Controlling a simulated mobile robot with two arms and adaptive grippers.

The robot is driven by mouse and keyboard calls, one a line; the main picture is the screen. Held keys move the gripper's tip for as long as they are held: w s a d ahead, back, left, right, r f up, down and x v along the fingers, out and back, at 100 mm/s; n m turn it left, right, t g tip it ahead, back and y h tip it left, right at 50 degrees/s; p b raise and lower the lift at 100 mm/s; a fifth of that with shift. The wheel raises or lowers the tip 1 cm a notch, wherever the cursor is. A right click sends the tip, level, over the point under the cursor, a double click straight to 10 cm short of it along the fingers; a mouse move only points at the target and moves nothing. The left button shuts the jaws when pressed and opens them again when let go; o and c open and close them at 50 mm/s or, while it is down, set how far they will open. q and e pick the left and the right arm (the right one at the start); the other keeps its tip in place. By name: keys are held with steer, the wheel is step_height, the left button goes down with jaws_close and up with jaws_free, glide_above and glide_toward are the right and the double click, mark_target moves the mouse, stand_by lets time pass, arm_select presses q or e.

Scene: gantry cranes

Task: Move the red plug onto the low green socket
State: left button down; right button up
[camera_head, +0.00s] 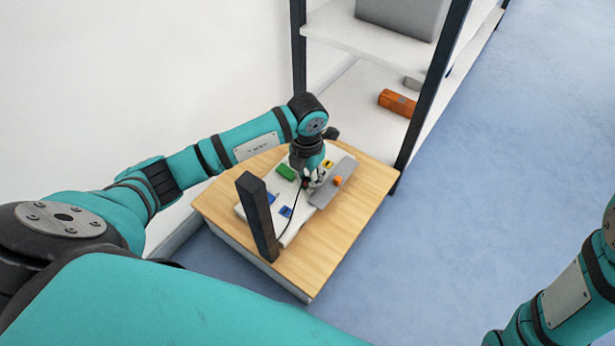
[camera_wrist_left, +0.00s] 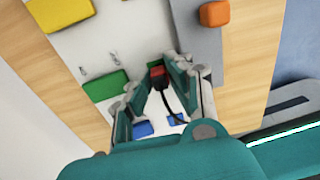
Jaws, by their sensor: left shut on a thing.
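The red plug (camera_wrist_left: 157,76) is between the fingertips of my left gripper (camera_wrist_left: 160,70), which is shut on it. A black cable trails from the plug. In the head view my left gripper (camera_head: 312,180) is over the white board and hides the plug. A small green patch (camera_wrist_left: 153,60) shows just beyond the plug in the wrist view, partly hidden by the fingers; I cannot tell whether the plug touches it. A larger green block (camera_wrist_left: 105,85) stands to its left, also seen in the head view (camera_head: 286,172). My right gripper is out of view.
The white board (camera_head: 246,211) lies on a wooden table (camera_head: 325,250). It carries a yellow block (camera_head: 328,163) and blue blocks (camera_head: 286,211). An orange block (camera_head: 338,181) sits on a grey strip (camera_head: 325,196). A dark post (camera_head: 258,215) stands near the cable. A shelf (camera_head: 368,45) rises behind.

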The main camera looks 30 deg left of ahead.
arm_select(q)
steer(key=shift+f, duration=0.1)
stand_by(0.4)
steer(key=c, duration=1.1)
jaws_free()
steer(key=shift+c, duration=0.2)
steer(key=o, duration=0.4)
steer(key=shift+d, duration=0.1)
steer(key=shift+o, duration=0.2)
